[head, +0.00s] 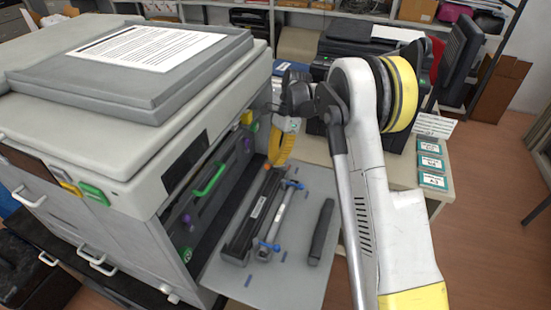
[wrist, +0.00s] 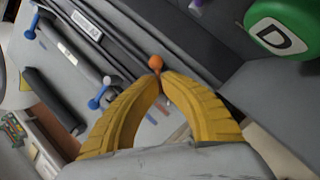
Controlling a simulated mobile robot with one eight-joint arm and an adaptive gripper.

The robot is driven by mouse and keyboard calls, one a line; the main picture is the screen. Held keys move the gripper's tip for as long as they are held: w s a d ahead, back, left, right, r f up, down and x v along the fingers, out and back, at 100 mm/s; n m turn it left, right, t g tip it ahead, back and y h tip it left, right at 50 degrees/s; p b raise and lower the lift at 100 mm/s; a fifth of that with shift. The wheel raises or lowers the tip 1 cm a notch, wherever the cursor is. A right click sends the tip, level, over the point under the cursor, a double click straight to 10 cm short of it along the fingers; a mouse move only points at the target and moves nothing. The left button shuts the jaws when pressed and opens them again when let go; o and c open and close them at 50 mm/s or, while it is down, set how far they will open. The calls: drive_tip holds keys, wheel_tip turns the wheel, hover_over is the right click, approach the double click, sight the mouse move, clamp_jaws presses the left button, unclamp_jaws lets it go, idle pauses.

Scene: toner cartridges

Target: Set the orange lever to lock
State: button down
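The orange lever shows in the wrist view as a round orange knob (wrist: 155,62) on a thin stem, just past my fingertips. My gripper (wrist: 159,78) has its two yellow fingers brought together, with the tips closed around the stem just below the knob. In the head view my gripper (head: 272,161) reaches down at the right side of the printer's open front, above the inner end of the fold-down door. The lever is small there and mostly hidden by the fingers. Any lock marking is not readable.
The open door (head: 275,290) carries a long dark cartridge unit (head: 250,222), a unit with blue ends (head: 275,222) and a black bar (head: 321,232). A green handle (head: 210,180) sits inside the printer (head: 130,140). A green knob marked D (wrist: 285,28) is close at right.

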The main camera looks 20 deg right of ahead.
drive_tip(key=shift+s+n, duration=0.1)
drive_tip(key=shift+n, duration=0.6)
drive_tip(key=shift+g, duration=0.3)
drive_tip(key=c, duration=1.6)
unclamp_jaws()
